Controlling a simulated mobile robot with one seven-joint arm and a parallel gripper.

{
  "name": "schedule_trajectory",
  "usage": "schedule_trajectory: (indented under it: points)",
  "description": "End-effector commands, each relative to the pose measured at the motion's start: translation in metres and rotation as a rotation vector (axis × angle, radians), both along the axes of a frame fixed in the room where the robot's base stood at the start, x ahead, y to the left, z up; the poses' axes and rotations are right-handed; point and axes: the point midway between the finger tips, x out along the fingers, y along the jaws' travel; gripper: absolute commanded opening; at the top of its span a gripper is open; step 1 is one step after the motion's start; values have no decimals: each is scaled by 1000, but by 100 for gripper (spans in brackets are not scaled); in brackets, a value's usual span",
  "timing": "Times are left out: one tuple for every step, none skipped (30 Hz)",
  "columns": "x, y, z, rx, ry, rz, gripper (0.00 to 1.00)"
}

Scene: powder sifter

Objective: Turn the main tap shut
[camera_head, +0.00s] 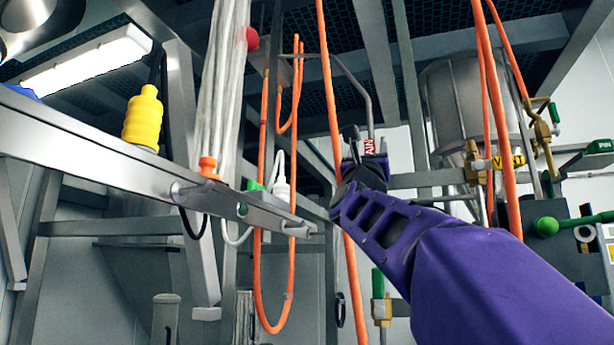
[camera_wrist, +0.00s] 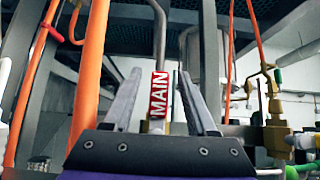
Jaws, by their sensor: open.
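The main tap shows a red label (camera_wrist: 158,95) reading MAIN in white, below a grey bent pipe (camera_wrist: 160,30) in the wrist view. In the head view, the red label (camera_head: 375,147) shows just right of my gripper (camera_head: 352,134), partly covered. In the wrist view my gripper (camera_wrist: 161,75) is open, with one finger on each side of the label and a gap on both sides. I cannot tell whether the label lies between the fingers in depth or beyond them. The tap's lower part is hidden behind the gripper's base.
Orange hoses (camera_head: 327,90) hang close to my gripper. A VENT valve (camera_head: 507,162) and brass fittings stand at the right, before a metal hopper (camera_head: 455,100). A steel rail (camera_head: 110,155) with a yellow plug (camera_head: 143,118) crosses the left.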

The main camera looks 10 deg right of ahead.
Motion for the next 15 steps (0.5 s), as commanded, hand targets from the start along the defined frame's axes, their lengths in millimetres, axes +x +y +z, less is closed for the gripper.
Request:
schedule_trajectory:
  points:
    - [0, -1, 8, -1, 0, -1, 57]
    - [0, -2, 9, -1, 1, -1, 57]
    - [0, -2, 10, -1, 1, -1, 57]
    - [0, -3, 11, -1, 1, -1, 57]
    - [0, -3, 12, -1, 1, -1, 57]
    - [0, -3, 12, -1, 1, 0, 57]
    - [0, -4, 12, -1, 1, 0, 57]
    - [0, -4, 12, -1, 1, 0, 57]
    - [0, -4, 12, -1, 1, 0, 57]
    - [0, -4, 12, -1, 0, 1, 57]
    - [0, -4, 12, -1, 0, 1, 57]
    - [0, -4, 12, -1, 0, 1, 57]
    - [0, -4, 12, -1, 0, 1, 57]
    - [0, -4, 12, -1, 0, 1, 57]
    - [0, -4, 12, -1, 0, 1, 57]
